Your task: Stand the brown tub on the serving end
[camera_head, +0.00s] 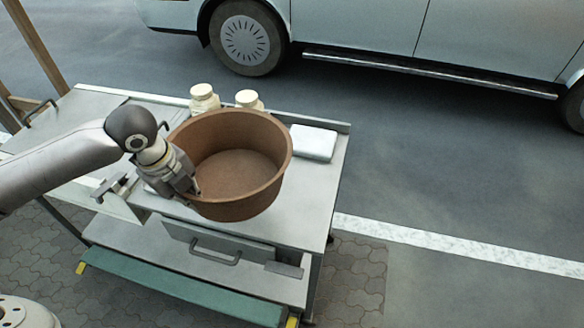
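The brown tub (240,206) is a wide, round, open vessel, empty inside. It is upright, over the right half of the metal cart top (312,190); I cannot tell whether it touches the top. My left gripper (192,190) is at the tub's near left wall, with its fingers at the rim. The fingers are small and partly hidden against the wall, so their grip is unclear. My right gripper is not in view.
Two cream jars (204,98) stand behind the tub. A white folded item (313,142) lies at the back right of the cart. A drawer front (215,250) with a handle is below the top. A parked car (400,40) stands beyond the cart.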

